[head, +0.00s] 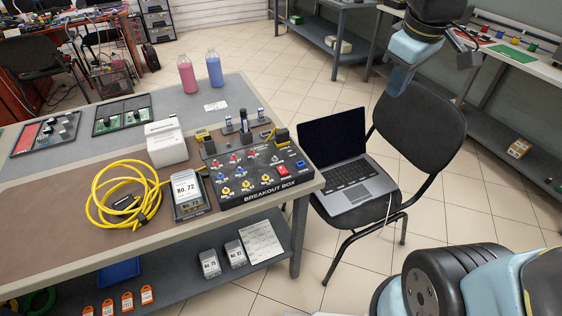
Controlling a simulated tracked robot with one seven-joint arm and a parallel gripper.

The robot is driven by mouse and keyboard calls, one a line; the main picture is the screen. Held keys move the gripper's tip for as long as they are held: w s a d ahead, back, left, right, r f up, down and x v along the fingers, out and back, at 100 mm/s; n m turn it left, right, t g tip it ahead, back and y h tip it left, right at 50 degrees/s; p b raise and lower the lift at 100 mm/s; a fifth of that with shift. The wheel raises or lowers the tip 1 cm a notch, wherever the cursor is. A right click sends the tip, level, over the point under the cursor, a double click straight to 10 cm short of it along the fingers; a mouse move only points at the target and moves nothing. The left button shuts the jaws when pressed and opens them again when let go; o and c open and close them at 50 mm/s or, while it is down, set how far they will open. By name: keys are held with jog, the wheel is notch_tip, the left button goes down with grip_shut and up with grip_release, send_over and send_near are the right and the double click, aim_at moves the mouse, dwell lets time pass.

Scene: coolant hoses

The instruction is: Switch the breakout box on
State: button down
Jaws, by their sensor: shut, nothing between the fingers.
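The breakout box (255,190) is a dark panel at the right front corner of the table, with its name printed along the front edge. It carries several red, blue and yellow-ringed controls. The rocker's position is too small to tell. My gripper (393,92) hangs at the upper right, in front of the black chair's backrest, pointing down. It is shut and empty, well to the right of the box and apart from it.
An open laptop (346,170) lies on the black chair (420,120) right of the table. A yellow hose coil (125,195), a No. 72 unit (187,194) and a white box (166,143) stand left of the breakout box. Upright plugs (245,125) stand along its back.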

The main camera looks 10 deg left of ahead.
jog(key=w+a+f+n+g, duration=0.1)
jog(key=w+a+f+n, duration=0.1)
jog(key=a+f+n, duration=0.3)
jog(key=w+a+f+n+g, duration=0.1)
jog(key=w+a+f+n, duration=0.1)
jog(key=a+n, duration=0.35)
jog(key=n+g+h, duration=0.1)
jog(key=n+g, duration=0.1)
jog(key=n, duration=0.3)
send_over(284, 172)
jog(key=w+a, duration=0.1)
notch_tip(284, 172, down, 6)
jog(key=shift+w+f, duration=0.15)
jog(key=shift+w, duration=0.05)
jog(key=f, duration=0.4)
jog(key=s+f, duration=0.1)
jog(key=f, duration=0.4)
jog(key=d+f, duration=0.1)
jog(key=f, duration=0.4)
jog(key=shift+s, duration=0.2)
jog(key=shift+w+a+r, duration=0.15)
jog(key=shift+w+a, duration=0.25)
jog(key=shift+w, duration=0.25)
jog(key=shift+r, duration=0.1)
